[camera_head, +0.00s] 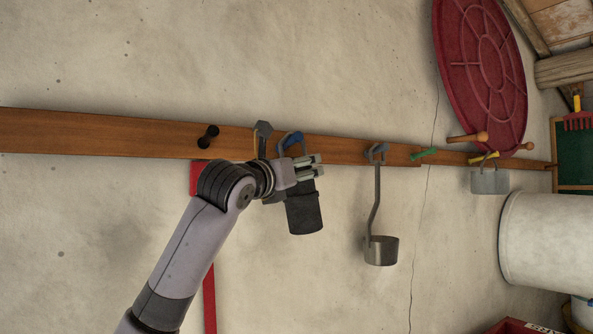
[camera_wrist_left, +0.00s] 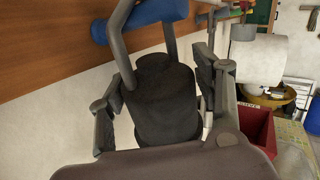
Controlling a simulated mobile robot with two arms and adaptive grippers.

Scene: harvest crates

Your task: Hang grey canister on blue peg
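The dark grey canister (camera_head: 304,213) hangs below the blue peg (camera_head: 292,138) on the wooden wall rail. In the left wrist view, the canister (camera_wrist_left: 160,98) is upright below the blue peg (camera_wrist_left: 155,14). Its grey handle (camera_wrist_left: 119,48) has one strand in front of the peg and the other running up behind it, so the loop appears to be over the peg. My left gripper (camera_head: 312,166) is at the canister's top, just below the peg. In the wrist view its fingers stand apart on both sides of the canister and look open. My right gripper is not in view.
The rail (camera_head: 100,133) also carries a black peg (camera_head: 208,137), a grey hook (camera_head: 262,140) close to my gripper, a hanging ladle (camera_head: 381,251), a green peg (camera_head: 424,154) and a grey piece (camera_head: 490,182) by a yellow peg (camera_head: 483,157). A white barrel (camera_head: 550,240) stands right.

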